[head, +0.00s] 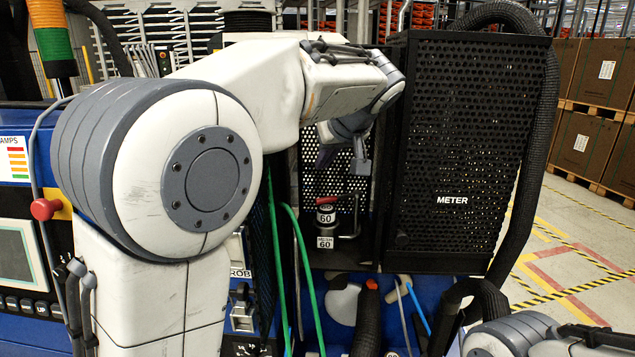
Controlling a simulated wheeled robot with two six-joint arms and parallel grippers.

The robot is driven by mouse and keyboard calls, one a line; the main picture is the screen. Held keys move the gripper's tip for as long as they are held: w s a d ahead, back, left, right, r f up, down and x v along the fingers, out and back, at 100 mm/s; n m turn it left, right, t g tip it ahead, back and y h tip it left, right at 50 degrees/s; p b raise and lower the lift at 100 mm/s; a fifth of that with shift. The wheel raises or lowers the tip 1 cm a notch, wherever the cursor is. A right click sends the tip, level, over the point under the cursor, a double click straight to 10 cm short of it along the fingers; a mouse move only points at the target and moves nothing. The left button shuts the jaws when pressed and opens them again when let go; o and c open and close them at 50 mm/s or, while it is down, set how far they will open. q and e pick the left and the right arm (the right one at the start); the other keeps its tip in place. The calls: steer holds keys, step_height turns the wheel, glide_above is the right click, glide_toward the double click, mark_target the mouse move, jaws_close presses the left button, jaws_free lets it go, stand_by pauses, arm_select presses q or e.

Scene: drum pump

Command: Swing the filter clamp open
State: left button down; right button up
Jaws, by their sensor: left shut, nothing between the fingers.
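My left arm reaches across from the left, and its gripper (360,164) points down inside the open bay, shut and empty. Below it stands a small dark canister (326,222) with a red top and white labels reading 60. A thin metal rod or handle (355,218) stands close to the canister's right side. The gripper is above this rod, apart from it as far as the view shows. I cannot tell for sure whether the rod is the filter clamp, or its state. My right gripper is out of view; only part of that arm shows at the bottom right.
A black perforated box marked METER (452,150) stands right of the bay, with a thick black hose (538,160) along its side. Green hoses (308,280) hang at the bay's left. A blue panel with a red button (45,209) is at the left. Floor is open at far right.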

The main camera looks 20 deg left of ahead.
mark_target(337, 198)
arm_select(q)
steer(key=w+f+p, duration=0.1)
steer(key=f, duration=0.1)
steer(key=a+f+p, duration=0.1)
steer(key=f, duration=0.2)
steer(key=w+a+f+p, duration=0.1)
steer(key=f+p, duration=0.1)
steer(key=shift+w+a+f, duration=0.2)
steer(key=shift+w+f, duration=0.1)
steer(key=shift+s+d+f, duration=0.25)
steer(key=shift+s, duration=0.05)
